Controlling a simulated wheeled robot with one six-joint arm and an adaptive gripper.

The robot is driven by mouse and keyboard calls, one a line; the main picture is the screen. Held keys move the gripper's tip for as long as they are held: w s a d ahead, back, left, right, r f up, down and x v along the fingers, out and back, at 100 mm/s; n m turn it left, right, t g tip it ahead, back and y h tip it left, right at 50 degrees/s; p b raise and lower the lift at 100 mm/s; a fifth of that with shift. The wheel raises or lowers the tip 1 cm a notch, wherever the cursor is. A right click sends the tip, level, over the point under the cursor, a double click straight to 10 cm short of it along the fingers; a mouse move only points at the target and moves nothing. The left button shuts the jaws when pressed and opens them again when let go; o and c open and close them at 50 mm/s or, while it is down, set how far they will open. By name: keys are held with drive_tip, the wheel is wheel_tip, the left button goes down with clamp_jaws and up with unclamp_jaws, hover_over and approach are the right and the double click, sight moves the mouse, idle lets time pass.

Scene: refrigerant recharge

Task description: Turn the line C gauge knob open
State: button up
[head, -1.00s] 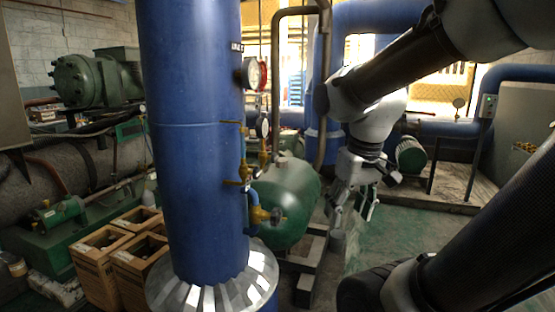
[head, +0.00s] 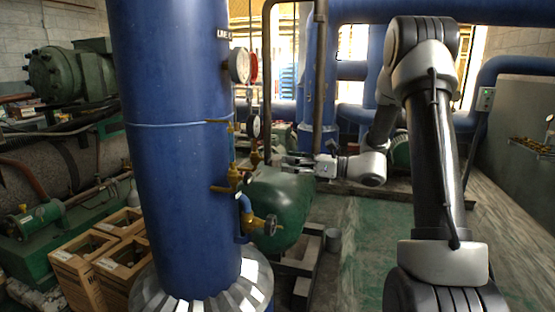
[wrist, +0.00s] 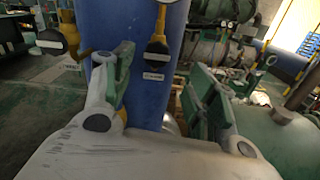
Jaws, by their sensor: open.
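A thick blue column (head: 175,160) stands left of centre in the head view, with a "LINE" label whose end is cut off by the curve. A round gauge (head: 239,65) and brass valve fittings (head: 233,178) are on its right side. In the wrist view, two dark round knobs with yellow stems show: one (wrist: 157,50) on the blue column and one (wrist: 52,41) further left. A small white label is below each, too blurred to read; which is line C I cannot tell. My gripper (head: 287,160) is open and empty, right of the column. Its fingers (wrist: 158,72) frame the column.
A yellow valve with a handwheel (head: 268,224) sticks out low on the column's right. A green tank (head: 283,200) stands below my gripper. Open cardboard boxes (head: 100,255) are at lower left. Green floor (head: 375,240) is clear in front of my arm.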

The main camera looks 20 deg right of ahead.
sight(270, 160)
drive_tip(key=x, duration=0.8)
drive_tip(key=shift+s, duration=0.2)
drive_tip(key=c, duration=1.1)
drive_tip(key=shift+o, duration=0.2)
